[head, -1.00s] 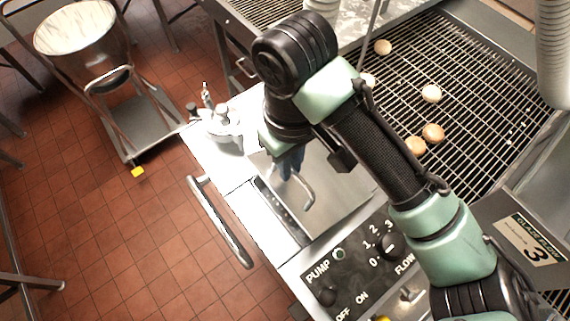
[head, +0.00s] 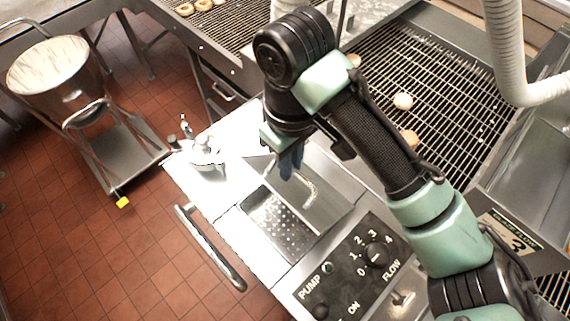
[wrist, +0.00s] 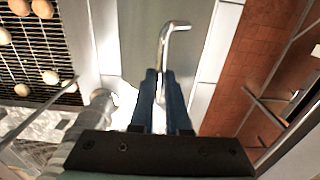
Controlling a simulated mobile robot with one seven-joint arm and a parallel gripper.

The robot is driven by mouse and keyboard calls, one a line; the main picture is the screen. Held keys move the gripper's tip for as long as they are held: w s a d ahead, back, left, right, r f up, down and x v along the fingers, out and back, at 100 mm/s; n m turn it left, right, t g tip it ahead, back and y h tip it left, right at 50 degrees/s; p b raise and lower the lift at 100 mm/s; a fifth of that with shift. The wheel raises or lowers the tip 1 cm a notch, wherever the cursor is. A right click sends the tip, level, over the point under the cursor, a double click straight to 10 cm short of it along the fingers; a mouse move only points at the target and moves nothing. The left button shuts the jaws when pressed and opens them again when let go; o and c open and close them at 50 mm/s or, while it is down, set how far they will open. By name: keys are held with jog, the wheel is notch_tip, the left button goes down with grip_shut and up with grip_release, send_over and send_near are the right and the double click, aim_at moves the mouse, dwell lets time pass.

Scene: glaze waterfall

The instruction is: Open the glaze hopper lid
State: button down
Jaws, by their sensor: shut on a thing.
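In the wrist view my gripper (wrist: 165,82) is shut on the lid's bent metal handle (wrist: 174,27), which sticks out past the fingertips. The handle's gripped part is hidden between the fingers. I cannot tell whether the lid is sliding or tilting.
The pump and flow panel (head: 350,265) lies close to the lid. A wire conveyor (head: 440,105) with doughnuts is at the right. A steel fitting (head: 205,152) stands left of the hopper, and a long rail (head: 210,247) runs along the front edge. A bowl cart (head: 125,150) stands on the open tiled floor.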

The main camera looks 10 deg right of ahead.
jog(key=w+d+r, duration=0.1)
jog(key=w+d, duration=0.7)
jog(key=d, duration=0.4)
jog(key=shift+w, duration=0.35)
dwell(1.5)
jog(key=c, duration=0.7)
grip_release()
jog(key=shift+r+p, duration=3.25)
jog(key=shift+r, duration=1.3)
